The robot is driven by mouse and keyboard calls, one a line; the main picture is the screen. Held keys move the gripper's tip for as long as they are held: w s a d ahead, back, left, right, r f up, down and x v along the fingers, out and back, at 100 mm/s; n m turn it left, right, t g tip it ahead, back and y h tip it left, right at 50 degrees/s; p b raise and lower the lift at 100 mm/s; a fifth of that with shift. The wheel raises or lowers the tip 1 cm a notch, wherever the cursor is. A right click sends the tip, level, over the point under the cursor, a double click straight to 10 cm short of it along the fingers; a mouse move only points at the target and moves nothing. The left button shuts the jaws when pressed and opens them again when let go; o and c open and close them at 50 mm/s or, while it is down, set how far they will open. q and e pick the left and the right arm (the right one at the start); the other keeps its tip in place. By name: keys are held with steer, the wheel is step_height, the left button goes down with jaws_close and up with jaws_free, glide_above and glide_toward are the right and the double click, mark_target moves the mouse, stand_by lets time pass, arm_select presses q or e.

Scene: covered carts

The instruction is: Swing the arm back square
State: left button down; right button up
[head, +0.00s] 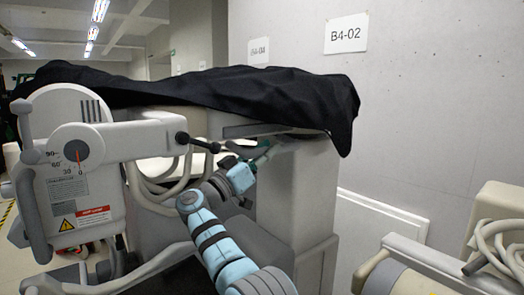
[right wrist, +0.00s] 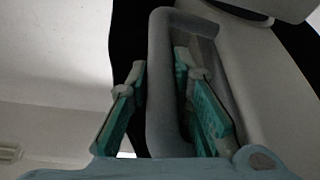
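A cart unit stands at the left with a pale swing arm (head: 145,138) reaching right from its round-topped housing (head: 65,120). The dial (head: 77,155) on the housing is marked 0, 30, 60 and 90; its red pointer points down, close to 0. A black knobbed lever (head: 200,143) sticks out at the arm's right end. My right gripper (head: 257,160) is beyond the arm, under the cloth's edge. In the right wrist view, its teal fingers (right wrist: 160,70) lie on both sides of a grey loop handle (right wrist: 161,125), seemingly against its bar. My left gripper is out of view.
A black cloth (head: 220,92) covers the cart's top and hangs at its right end. A pale column (head: 300,190) stands right of my gripper. Another machine with cables (head: 490,240) is at the lower right. A concrete wall (head: 430,110) is behind.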

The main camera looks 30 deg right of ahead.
steer(key=o, duration=0.3)
steer(key=shift+s+d+f, duration=0.15)
steer(key=shift+s+d, duration=0.1)
steer(key=shift+d, duration=0.1)
steer(key=shift+o, duration=0.8)
steer(key=shift+s+d, duration=0.25)
steer(key=shift+d, duration=0.2)
steer(key=shift+w+a, duration=0.15)
steer(key=shift+a, duration=0.05)
steer(key=v, duration=1.1)
steer(key=shift+a, duration=0.4)
steer(key=shift+d, duration=0.15)
